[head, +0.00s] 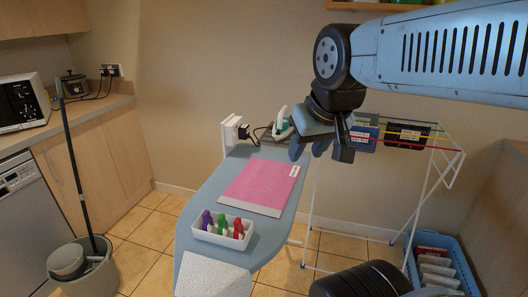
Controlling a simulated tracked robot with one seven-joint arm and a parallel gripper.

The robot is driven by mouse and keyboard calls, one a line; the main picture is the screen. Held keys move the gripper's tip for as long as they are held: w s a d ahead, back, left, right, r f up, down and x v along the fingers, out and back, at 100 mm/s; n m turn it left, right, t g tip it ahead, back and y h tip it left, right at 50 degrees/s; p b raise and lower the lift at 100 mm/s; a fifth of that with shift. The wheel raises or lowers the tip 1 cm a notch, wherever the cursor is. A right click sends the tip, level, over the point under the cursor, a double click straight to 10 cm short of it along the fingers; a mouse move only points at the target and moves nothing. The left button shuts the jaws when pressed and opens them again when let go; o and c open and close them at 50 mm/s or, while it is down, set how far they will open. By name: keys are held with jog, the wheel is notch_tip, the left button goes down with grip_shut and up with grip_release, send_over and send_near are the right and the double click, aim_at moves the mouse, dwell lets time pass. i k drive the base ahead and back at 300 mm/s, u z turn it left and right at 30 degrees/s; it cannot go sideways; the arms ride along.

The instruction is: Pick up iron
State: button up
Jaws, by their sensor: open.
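The iron (282,122), white with green, stands at the far end of the blue-grey ironing board (205,190) in the head view. A dark cord runs from it to a white wall socket. My gripper (320,150) is open and empty.
A pink folded cloth (262,184) and a white tray (222,231) of several coloured bottles lie on the board. A drying rack (436,150) with dark cloths stands right. A blue crate (462,263) is at lower right, a mop bucket (100,278) at lower left.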

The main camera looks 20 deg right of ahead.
aim_at(285, 131)
jog(key=k, duration=1.25)
jog(key=z, duration=0.6)
jog(key=i, duration=0.85)
jog(key=z, duration=0.75)
jog(key=i, duration=1.05)
jog(key=u, duration=0.5)
jog(key=i, duration=0.8)
jog(key=u, duration=0.7)
jog(key=k, duration=0.65)
jog(key=u, duration=0.05)
